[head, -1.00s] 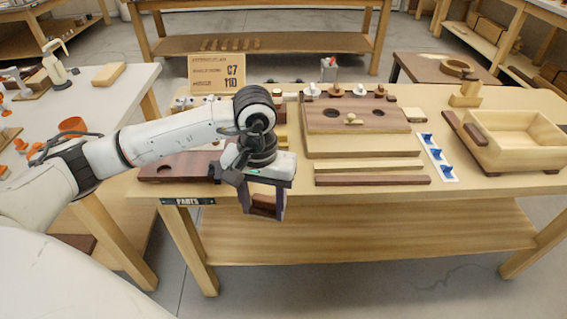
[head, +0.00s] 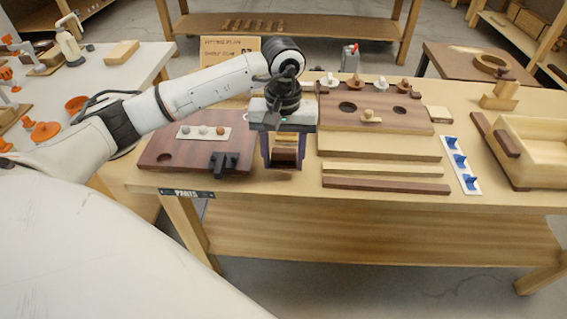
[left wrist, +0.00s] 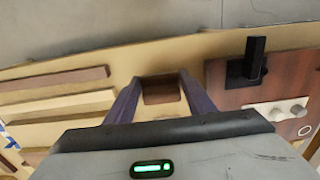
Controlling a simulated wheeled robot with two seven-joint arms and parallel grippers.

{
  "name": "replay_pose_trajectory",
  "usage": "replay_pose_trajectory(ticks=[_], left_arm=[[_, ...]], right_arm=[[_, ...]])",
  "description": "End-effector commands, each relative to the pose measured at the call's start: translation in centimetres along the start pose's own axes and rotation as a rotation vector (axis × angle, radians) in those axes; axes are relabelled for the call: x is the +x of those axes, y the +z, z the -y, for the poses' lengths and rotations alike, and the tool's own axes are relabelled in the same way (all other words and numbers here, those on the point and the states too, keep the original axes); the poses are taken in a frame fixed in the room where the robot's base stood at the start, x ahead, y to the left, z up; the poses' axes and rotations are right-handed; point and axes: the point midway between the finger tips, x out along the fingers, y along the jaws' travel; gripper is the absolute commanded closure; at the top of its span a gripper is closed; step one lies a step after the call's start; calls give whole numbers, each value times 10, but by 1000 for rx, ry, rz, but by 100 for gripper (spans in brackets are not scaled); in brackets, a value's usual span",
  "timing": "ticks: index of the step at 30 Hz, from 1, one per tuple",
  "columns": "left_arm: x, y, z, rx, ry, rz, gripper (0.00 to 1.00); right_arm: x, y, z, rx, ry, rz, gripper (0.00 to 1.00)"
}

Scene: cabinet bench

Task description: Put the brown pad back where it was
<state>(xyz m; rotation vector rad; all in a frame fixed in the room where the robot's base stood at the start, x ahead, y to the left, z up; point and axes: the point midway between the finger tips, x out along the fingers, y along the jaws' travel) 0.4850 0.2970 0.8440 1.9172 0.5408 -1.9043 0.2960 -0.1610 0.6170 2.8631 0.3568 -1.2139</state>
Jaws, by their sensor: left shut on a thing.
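My left gripper (head: 284,160) is shut on a small brown pad (head: 285,154). It is over the bench top, in the gap between the dark brown board on the left and the pale board with the brown panel on the right. In the left wrist view the brown pad (left wrist: 160,90) shows between the two purple-grey fingers. I cannot tell whether the pad touches the bench. My right gripper is not in view.
The dark board (head: 160,148) carries a black bracket (head: 224,163) and a white strip of knobs (head: 203,132). Right of the gripper are a brown panel with holes (head: 375,108), two wood strips (head: 385,186), a blue-hook strip (head: 459,163) and a wooden box (head: 530,150).

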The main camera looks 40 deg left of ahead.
Motion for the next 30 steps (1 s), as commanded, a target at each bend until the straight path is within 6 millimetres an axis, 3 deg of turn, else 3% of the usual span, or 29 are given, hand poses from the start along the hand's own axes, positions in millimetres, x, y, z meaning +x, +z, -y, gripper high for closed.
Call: replay_pose_trajectory(ticks=[4,15,16,18,30], left_arm=[[22,1,0,0,-2,3,79],[28,0,0,0,0,0,79],[27,0,0,0,0,0,46],[26,0,0,0,-1,0,34],[20,0,0,0,0,0,32]], right_arm=[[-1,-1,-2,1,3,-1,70],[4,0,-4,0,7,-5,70],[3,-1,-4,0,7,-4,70],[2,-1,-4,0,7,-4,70],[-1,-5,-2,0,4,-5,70]])
